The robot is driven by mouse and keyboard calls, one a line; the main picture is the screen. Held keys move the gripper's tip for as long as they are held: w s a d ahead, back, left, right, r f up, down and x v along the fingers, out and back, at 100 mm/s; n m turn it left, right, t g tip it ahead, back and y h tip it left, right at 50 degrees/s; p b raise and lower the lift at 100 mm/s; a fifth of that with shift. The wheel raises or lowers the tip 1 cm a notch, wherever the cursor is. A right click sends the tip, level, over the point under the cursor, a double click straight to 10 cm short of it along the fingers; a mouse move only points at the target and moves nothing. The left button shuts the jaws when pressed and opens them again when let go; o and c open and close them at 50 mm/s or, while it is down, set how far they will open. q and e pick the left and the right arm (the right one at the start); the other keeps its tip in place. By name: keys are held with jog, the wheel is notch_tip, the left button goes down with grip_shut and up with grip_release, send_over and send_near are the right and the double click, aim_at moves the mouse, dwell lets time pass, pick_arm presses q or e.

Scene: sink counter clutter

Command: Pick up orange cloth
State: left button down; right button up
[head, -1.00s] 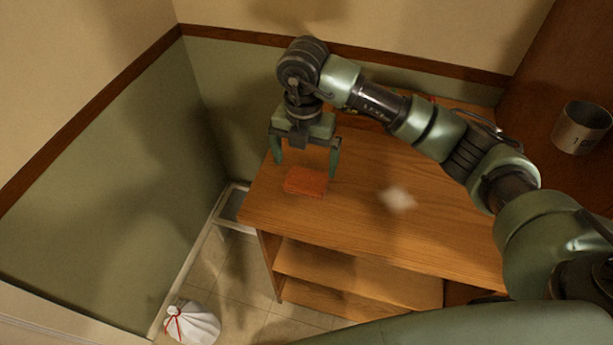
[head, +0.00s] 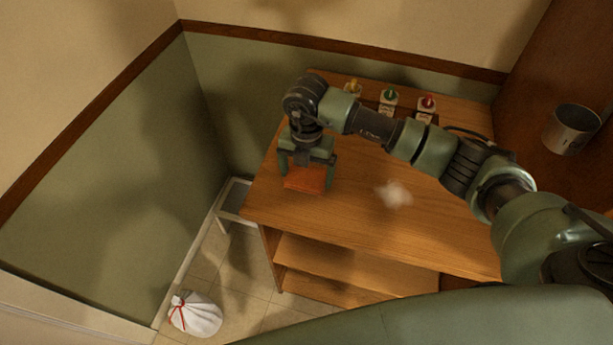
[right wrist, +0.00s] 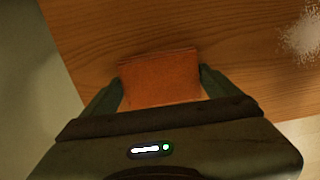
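The orange cloth (head: 305,179) is a flat folded rectangle on the wooden counter, near its left edge. It also shows in the right wrist view (right wrist: 160,77). My right gripper (head: 306,184) is down over the cloth with its fingers spread, one on each side of it. In the right wrist view the fingers (right wrist: 160,88) stand apart at the left and right edges of the cloth, close to it. I cannot tell whether they touch it. My left gripper is not in view.
Several bottles with coloured caps (head: 389,101) stand at the back of the counter (head: 350,220). A whitish patch (head: 394,194) lies right of the cloth. A metal cup (head: 571,129) is at the far right. A white bag (head: 195,314) sits on the floor.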

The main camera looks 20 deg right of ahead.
jog(key=shift+r, duration=0.15)
jog(key=shift+r+b, duration=0.3)
jog(key=shift+r, duration=0.35)
notch_tip(320, 180, up, 11)
jog(key=b, duration=0.3)
notch_tip(320, 180, up, 8)
jog(key=f, duration=0.1)
send_over(306, 175)
jog(key=shift+r, duration=0.25)
